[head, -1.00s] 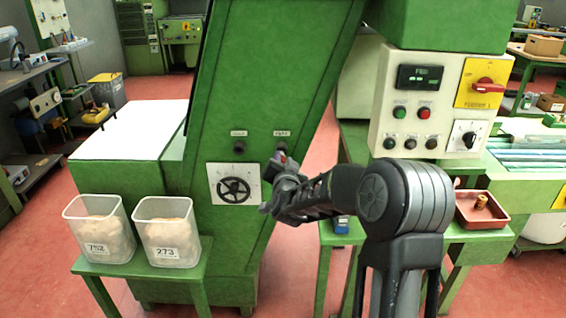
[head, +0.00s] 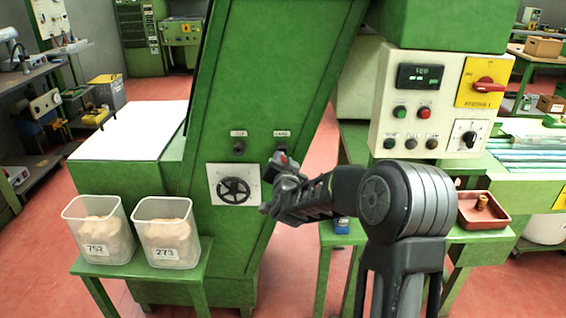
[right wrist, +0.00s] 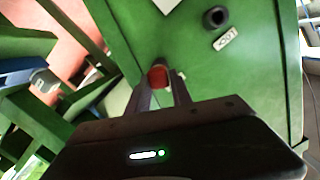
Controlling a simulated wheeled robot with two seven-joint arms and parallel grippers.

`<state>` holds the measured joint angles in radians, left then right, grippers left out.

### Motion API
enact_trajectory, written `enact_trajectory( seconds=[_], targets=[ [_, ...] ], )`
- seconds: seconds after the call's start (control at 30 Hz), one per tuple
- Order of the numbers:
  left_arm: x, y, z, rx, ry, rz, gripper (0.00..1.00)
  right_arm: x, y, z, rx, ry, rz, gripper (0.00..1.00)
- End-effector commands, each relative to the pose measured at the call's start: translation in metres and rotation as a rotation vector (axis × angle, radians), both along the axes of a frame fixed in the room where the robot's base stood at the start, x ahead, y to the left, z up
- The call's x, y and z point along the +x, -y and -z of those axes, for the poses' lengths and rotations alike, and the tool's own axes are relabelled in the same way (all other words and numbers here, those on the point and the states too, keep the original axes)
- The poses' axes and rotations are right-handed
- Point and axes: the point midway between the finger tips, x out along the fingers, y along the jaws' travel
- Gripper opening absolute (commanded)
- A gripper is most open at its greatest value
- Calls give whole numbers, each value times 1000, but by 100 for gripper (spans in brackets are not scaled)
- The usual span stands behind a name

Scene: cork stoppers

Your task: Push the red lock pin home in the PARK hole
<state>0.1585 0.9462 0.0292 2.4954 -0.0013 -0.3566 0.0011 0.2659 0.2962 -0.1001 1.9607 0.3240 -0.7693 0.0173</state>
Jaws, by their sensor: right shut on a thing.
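The red lock pin (right wrist: 158,76) is between the fingers of my right gripper (right wrist: 160,90) in the right wrist view. In the head view the right gripper (head: 281,162) is shut on the pin, close to the green sloping machine front. It is just below the right-hand label (head: 281,133), which I take as PARK though it is blurred. The gripper covers most of the hole there, so I cannot tell how deep the pin sits. The other dark hole (head: 239,148) is to the left and empty-looking; it also shows in the wrist view (right wrist: 215,18). My left gripper is out of view.
A black handwheel (head: 234,190) on a white plate is below the holes. Two clear bins, 752 (head: 92,230) and 273 (head: 166,233), stand on a green stand at lower left. A control box (head: 385,105) and a red tray (head: 470,221) are to the right.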

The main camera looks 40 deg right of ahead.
Motion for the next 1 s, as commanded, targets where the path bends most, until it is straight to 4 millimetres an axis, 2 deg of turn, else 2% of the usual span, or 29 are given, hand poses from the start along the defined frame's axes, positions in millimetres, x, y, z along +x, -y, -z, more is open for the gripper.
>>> enact_trajectory(
  seconds=[1.0],
  targets=[
    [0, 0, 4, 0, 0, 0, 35, 6, 5, 0, 0, 0, 0, 0]
  ],
)
